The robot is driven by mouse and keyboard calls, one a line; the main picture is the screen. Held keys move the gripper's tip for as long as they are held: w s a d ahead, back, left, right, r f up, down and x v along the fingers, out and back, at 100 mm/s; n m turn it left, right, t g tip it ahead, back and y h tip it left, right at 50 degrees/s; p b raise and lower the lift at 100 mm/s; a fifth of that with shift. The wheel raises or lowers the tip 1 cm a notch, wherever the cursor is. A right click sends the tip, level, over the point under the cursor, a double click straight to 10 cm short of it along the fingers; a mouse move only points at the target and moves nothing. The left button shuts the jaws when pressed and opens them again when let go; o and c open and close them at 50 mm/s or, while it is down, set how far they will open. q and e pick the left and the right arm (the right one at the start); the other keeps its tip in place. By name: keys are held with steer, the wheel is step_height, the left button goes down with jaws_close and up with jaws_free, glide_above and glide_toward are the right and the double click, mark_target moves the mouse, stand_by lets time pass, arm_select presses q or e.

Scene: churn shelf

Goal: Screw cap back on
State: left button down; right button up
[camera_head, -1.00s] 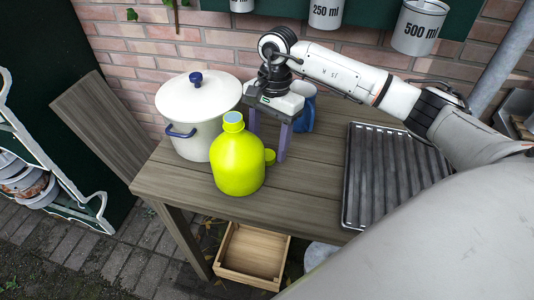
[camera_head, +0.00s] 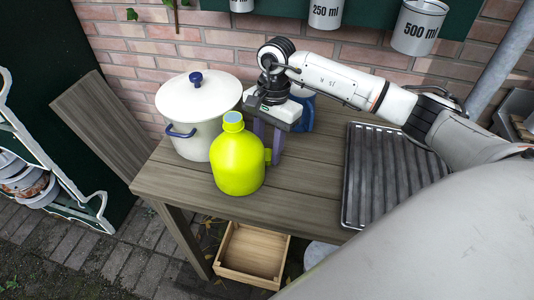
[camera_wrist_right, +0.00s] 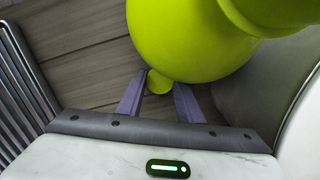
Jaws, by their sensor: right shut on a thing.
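A yellow-green bottle (camera_head: 238,162) stands upright on the wooden table, with a pale blue top showing at its neck. It also fills the upper part of the right wrist view (camera_wrist_right: 190,35). A small yellow-green cap (camera_wrist_right: 160,83) sits low beside the bottle's body; in the head view its edge (camera_head: 268,157) shows at the bottle's right side. My right gripper (camera_wrist_right: 160,88) points down beside the bottle and is shut on the cap, with one purple finger on each side. I cannot tell whether the cap touches the table or the bottle. My left gripper is not in view.
A white lidded pot (camera_head: 195,138) stands just left of the bottle, and a blue jug (camera_head: 306,115) is behind my gripper. A dark ribbed tray (camera_head: 385,185) lies at the right. The table (camera_head: 300,195) is clear in front. A wooden crate (camera_head: 252,255) is below.

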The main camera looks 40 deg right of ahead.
mark_target(267, 154)
steer(key=shift+r, duration=0.1)
step_height(267, 154, up, 18)
stand_by(0.6)
stand_by(0.4)
